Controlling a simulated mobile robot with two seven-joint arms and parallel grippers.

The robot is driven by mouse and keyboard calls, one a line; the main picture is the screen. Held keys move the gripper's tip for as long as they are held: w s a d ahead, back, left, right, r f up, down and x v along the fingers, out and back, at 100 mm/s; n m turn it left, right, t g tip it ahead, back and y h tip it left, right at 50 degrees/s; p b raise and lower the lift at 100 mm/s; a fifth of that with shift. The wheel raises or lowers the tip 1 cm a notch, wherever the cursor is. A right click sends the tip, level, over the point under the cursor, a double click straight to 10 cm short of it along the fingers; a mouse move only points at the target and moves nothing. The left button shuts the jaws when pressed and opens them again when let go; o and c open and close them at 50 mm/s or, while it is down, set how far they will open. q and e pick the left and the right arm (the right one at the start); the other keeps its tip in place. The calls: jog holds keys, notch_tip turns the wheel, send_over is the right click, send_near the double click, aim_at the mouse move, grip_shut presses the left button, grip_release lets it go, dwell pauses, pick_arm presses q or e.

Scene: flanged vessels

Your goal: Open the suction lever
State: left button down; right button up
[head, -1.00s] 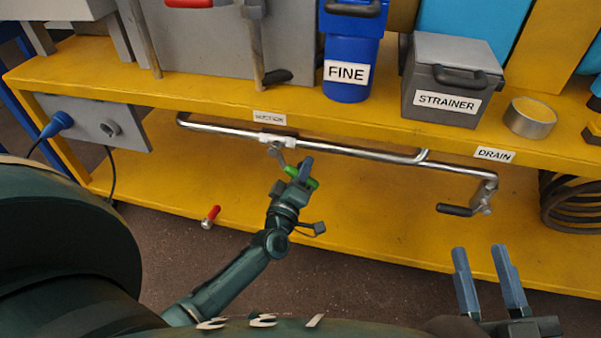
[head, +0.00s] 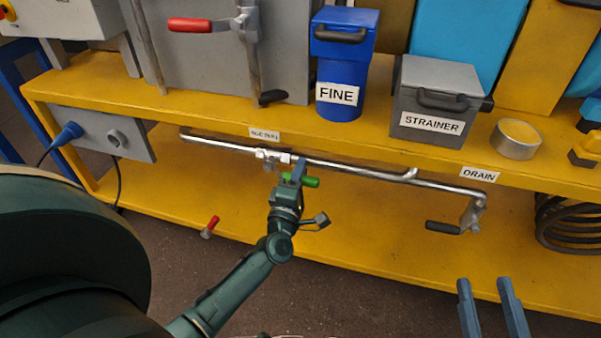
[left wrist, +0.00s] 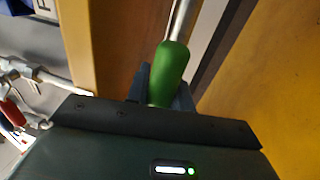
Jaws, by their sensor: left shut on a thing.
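The suction lever has a green handle (head: 311,182) on a metal valve (head: 266,156) of the silver pipe (head: 345,170), below a small, blurred white label (head: 265,135). In the left wrist view the green handle (left wrist: 171,73) points away from the gripper toward a metal rod. My left gripper (head: 299,172) is shut around the green handle, and its fingers hide part of it. The fingers also show in the left wrist view (left wrist: 162,95). My right gripper (head: 490,292) is open and empty at the lower right, away from the shelf.
The yellow shelf edge (head: 370,150) overhangs the pipe. A drain lever with a black handle (head: 442,227) hangs at the right. A red-handled part (head: 210,227) is at the lower left. The blue FINE vessel (head: 342,90) and grey STRAINER box (head: 428,125) stand above.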

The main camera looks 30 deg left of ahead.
dwell(0.3)
pick_arm(q)
jog(key=c, duration=1.2)
grip_release()
pick_arm(e)
jog(key=shift+r, duration=0.15)
pick_arm(q)
jog(key=shift+s+d, duration=0.1)
jog(key=shift+s, duration=0.3)
jog(key=p+v, duration=0.1)
jog(key=v, duration=0.5)
jog(key=shift+s, duration=0.35)
pick_arm(e)
jog(key=shift+d+f, duration=0.25)
jog(key=shift+f, duration=0.05)
pick_arm(q)
jog(key=shift+f, duration=0.15)
pick_arm(e)
jog(key=shift+r, duration=0.1)
